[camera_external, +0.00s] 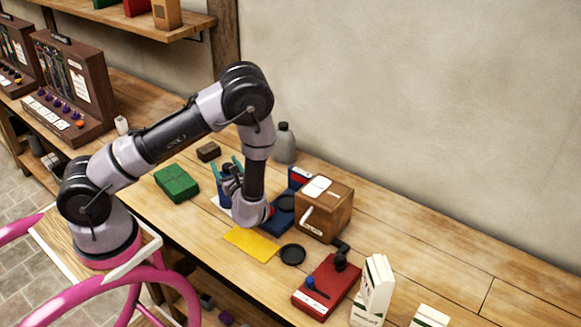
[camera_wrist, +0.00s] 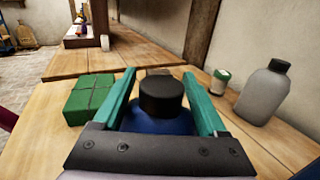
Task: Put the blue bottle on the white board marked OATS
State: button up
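The blue bottle (camera_wrist: 158,122) has a black cap and stands between the two teal fingers of my gripper (camera_wrist: 158,85) in the wrist view. Its blue body fills most of the space between them; whether the fingers press on it is unclear. In the external view, my gripper (camera_external: 230,168) is low over the bench, with the blue bottle (camera_external: 223,196) partly hidden by it. A white board (camera_external: 214,201) shows at the bottle's foot. The bottle looks upright, on or just above this board. No OATS lettering is readable.
A green block (camera_external: 177,183) lies to the left and a grey bottle (camera_external: 285,143) stands behind. A yellow board (camera_external: 251,244), a black disc (camera_external: 292,254), a wooden box with a crank (camera_external: 324,208) and a red device (camera_external: 326,287) are to the right.

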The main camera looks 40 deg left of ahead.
jog(key=shift+r, duration=0.2)
jog(key=v, duration=1.2)
jog(key=s+a+r+n+h, duration=0.4)
jog(key=a+r+n, duration=0.1)
jog(key=r, duration=0.6)
jog(key=s+a+r+n+h, duration=0.4)
jog(key=r+n, duration=0.3)
jog(key=r, duration=0.3)
jog(key=s+a+r+n+g+h, duration=0.1)
jog(key=s+a+r+n+h, duration=0.4)
jog(key=r, duration=0.6)
jog(key=shift+a+r+n+h, duration=0.3)
jog(key=shift+a+n+h, duration=0.2)
jog(key=shift+n, duration=0.6)
